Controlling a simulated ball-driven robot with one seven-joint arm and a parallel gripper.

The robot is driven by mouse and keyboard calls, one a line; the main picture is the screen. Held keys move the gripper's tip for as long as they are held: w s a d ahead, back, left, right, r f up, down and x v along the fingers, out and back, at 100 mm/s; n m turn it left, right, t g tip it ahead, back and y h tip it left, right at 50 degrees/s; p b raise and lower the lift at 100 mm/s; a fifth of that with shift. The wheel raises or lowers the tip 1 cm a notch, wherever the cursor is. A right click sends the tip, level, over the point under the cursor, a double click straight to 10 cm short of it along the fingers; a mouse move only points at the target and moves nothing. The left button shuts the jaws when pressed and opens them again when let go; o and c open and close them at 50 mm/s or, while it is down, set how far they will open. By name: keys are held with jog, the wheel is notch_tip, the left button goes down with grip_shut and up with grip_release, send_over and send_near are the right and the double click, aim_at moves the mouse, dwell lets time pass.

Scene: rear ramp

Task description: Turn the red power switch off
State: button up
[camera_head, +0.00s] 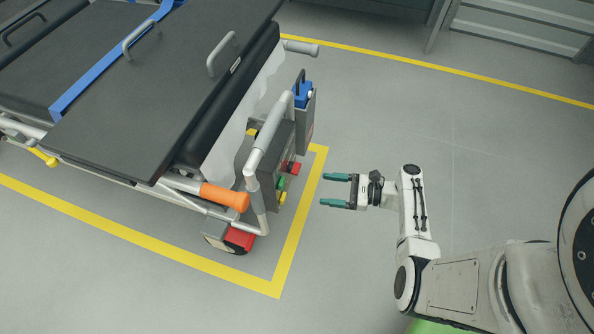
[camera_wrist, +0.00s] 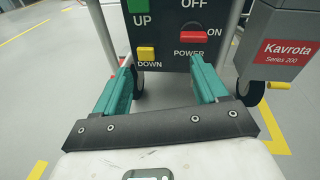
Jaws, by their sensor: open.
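The red power switch (camera_wrist: 194,37) is on a dark control panel (camera_wrist: 175,62) at the end of the stretcher. Its handle lies level, beside the word ON; OFF is printed above and POWER below. It also shows small in the head view (camera_head: 294,168). My gripper (camera_head: 324,190) is open and empty, with teal fingers pointing at the panel and a gap between them and it. In the wrist view my gripper (camera_wrist: 161,75) has one finger below and left of the yellow button and the other below the switch.
A green UP button (camera_wrist: 138,5) and yellow DOWN button (camera_wrist: 146,53) sit left of the switch. A grey Kavrota box (camera_wrist: 282,50) is at right. A bent metal rail (camera_head: 262,150) and orange handle (camera_head: 225,197) stick out near the panel. The floor around my arm is clear.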

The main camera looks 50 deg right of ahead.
aim_at(295, 168)
jog(key=w+m+t+h+b, duration=0.1)
jog(key=w+m+t+b, duration=0.1)
jog(key=w, duration=0.9)
jog(key=shift+f+m+h+b, duration=0.25)
jog(key=shift+m+h+b, duration=0.05)
jog(key=shift+m, duration=0.2)
jog(key=shift+d, duration=0.1)
jog(key=c, duration=1.1)
